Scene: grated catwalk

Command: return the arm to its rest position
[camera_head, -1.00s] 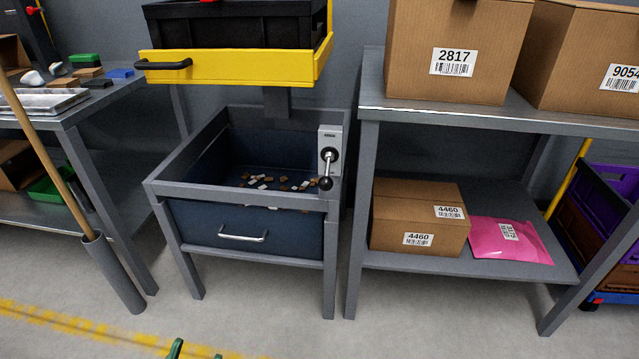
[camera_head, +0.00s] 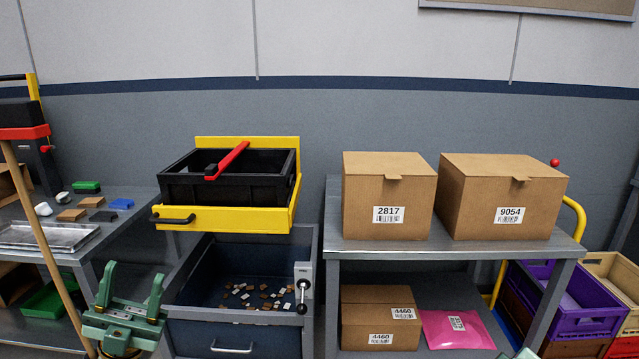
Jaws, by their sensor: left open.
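My green left gripper (camera_head: 131,284) stands at the lower left of the head view, fingers pointing up and spread apart, with nothing between them. It appears in front of the gap between the left bench and the blue-grey bin stand. A small green tip, which looks like part of my right gripper (camera_head: 522,354), shows at the bottom edge right of centre. The rest of it is out of frame, so its jaws cannot be judged.
A left bench (camera_head: 140,205) holds small blocks and a metal tray (camera_head: 48,236). A broom handle (camera_head: 40,240) leans near my left gripper. The bin stand (camera_head: 235,338) has a yellow-framed black crate (camera_head: 225,187) above. A right bench (camera_head: 450,250) carries cartons. Purple crates (camera_head: 580,300) stand far right.

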